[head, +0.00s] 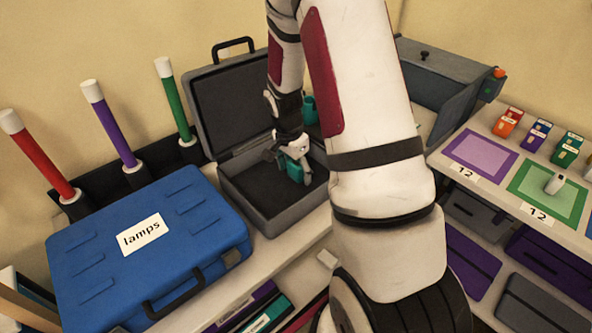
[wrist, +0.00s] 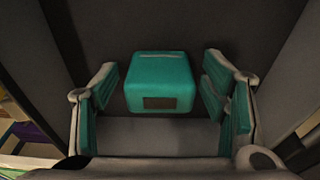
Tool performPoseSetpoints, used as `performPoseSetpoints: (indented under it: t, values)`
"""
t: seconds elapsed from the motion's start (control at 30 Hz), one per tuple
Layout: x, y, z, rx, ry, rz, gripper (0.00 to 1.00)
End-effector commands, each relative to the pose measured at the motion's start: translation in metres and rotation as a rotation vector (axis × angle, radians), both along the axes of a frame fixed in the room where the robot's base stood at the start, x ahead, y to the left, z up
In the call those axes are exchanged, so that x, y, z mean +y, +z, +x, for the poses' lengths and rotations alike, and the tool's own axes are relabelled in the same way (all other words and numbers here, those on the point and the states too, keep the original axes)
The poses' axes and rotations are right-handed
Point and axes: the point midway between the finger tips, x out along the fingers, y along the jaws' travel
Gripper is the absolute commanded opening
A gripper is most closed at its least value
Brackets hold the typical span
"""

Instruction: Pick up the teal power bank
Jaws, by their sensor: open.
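The teal power bank (wrist: 160,82) shows in the wrist view as a small rounded teal block with a dark patch on its near face. It is inside the open dark grey case (head: 256,209), and my gripper hides most of it in the head view. My gripper (wrist: 160,92) is open, with one teal-padded finger on each side of the power bank. Small gaps show between the pads and the block. In the head view my gripper (head: 293,165) reaches down into the case.
A closed blue case labelled lamps (head: 150,250) lies left of the grey case. The grey case's raised lid (head: 240,98) stands behind my gripper. Another teal object (head: 308,108) is partly hidden behind my arm. A shelf with coloured mats (head: 480,157) is at right.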

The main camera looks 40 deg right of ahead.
Motion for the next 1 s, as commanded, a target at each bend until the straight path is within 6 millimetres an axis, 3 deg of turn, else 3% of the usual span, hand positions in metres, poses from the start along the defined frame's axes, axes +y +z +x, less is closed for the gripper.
performPoseSetpoints:
  t: [0.23, 0.4, 0.5, 0.8, 1.0]
  values:
    - [0.000, -0.001, 0.000, -0.001, -0.001, -0.001, 0.67]
    - [0.000, -0.001, 0.000, -0.001, 0.000, -0.001, 0.28]
    - [0.000, -0.001, 0.000, -0.001, 0.000, -0.001, 0.10]
    - [-0.001, 0.003, 0.001, -0.003, -0.001, -0.002, 0.10]
    - [-0.001, 0.032, 0.002, -0.007, -0.001, -0.003, 0.10]
